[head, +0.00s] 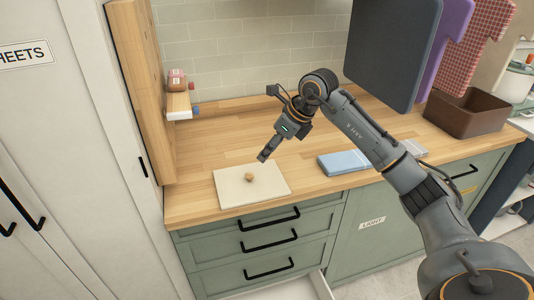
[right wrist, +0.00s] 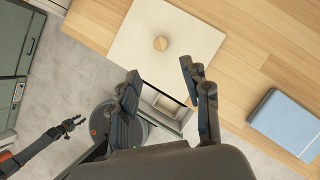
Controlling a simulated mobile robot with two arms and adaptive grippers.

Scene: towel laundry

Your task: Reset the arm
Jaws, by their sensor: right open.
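My right arm reaches over the wooden counter from the right in the head view. Its gripper (head: 263,156) points down and left, above the back edge of a cream square panel with a round wooden knob (head: 249,177). In the right wrist view the right gripper (right wrist: 160,74) has its two fingers wide apart with nothing between them. The panel (right wrist: 140,30) lies beyond the fingertips there. My left gripper (right wrist: 70,126) shows small at the lower left of the right wrist view, away from the counter; its opening is unclear. It is outside the head view.
A folded blue cloth (head: 343,162) lies on the counter (head: 210,150) right of the panel. A brown bin (head: 466,113) stands at the far right. A dark hanging board (head: 392,50) is behind my arm. An open drawer (right wrist: 168,106) juts out below the counter front.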

